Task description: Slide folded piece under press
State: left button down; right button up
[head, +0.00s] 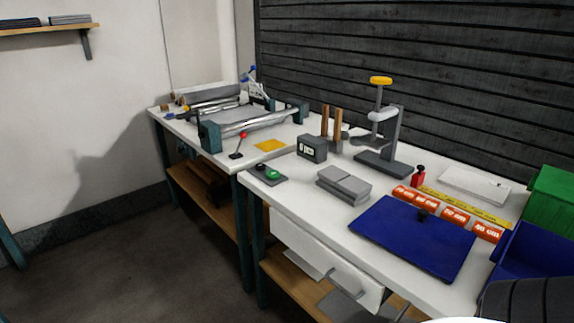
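A grey folded-looking piece (344,186) lies flat on the white bench, left of the blue mat. It looks like stacked grey layers with a step on top. The press (394,140) stands behind it and to the right, an upright grey frame with a yellow knob (381,81) on top and a flat dark base (382,163). The press's round plate is raised above the base, and the base looks bare. The grey piece is apart from the press. Neither of my grippers shows in the head view.
A blue mat (395,235) covers the front right, with orange labelled pieces (455,216) and a yellow ruler (465,207) behind. A small grey box (311,148) and a green-button panel (270,174) stand left. Blue (540,258) and green bins stand right. A roller machine (250,122) sits on the farther bench.

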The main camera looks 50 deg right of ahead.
aim_at(353, 190)
jog(key=i, duration=2.3)
jog(key=z, duration=3.55)
